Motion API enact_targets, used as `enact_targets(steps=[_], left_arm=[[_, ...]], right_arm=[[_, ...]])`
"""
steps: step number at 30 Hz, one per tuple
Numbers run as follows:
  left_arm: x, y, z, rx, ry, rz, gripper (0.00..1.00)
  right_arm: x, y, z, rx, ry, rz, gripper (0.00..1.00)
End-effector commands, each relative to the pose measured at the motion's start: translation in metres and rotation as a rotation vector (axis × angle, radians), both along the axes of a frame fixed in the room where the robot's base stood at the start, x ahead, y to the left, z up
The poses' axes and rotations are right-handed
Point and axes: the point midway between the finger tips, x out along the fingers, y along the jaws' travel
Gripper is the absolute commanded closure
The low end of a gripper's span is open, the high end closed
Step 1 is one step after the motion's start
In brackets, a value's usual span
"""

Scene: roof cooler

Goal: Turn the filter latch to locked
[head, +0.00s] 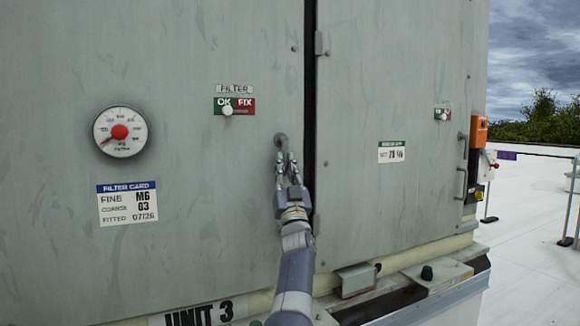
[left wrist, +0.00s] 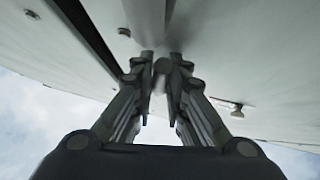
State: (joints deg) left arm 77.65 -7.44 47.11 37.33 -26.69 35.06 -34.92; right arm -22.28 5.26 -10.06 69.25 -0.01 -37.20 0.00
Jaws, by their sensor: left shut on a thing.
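The filter latch (head: 281,139) is a small grey fitting on the cabinet's left door, close to the dark gap between the doors. Its round top shows above my fingers; its lower part is hidden by them. My left gripper (head: 286,158) reaches up from below and is shut on the latch. In the left wrist view, the two fingertips (left wrist: 162,56) stand on either side of the latch's rounded end (left wrist: 162,67). I cannot tell the latch's exact angle. My right gripper is not in view.
The left door (head: 200,230) carries a FILTER label (head: 234,89), a green-and-red OK/FIX plate (head: 234,107), a gauge (head: 120,132) and a filter card (head: 127,203). The right door (head: 390,210) is closed beside it. A ledge with a bracket (head: 356,280) runs below.

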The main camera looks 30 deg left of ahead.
Motion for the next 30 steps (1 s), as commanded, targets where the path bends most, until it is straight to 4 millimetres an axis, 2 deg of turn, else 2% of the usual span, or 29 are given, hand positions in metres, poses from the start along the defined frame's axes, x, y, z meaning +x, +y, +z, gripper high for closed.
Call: enact_targets(steps=[16, 17, 19, 30], left_arm=[[0.0003, -0.0014, -0.0055, -0.020, -0.016, -0.003, 1.00], [0.0003, -0.0014, -0.0056, -0.020, -0.016, -0.003, 0.82], [0.0002, -0.0013, -0.0052, -0.020, -0.016, -0.003, 0.67], [-0.0013, 0.0005, -0.0030, -0.019, -0.018, 0.001, 0.67]], right_arm=[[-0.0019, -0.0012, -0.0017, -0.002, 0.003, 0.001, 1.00], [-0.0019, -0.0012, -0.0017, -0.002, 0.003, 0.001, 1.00], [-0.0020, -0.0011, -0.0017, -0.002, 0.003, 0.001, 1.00], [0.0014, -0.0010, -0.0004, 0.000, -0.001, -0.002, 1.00]])
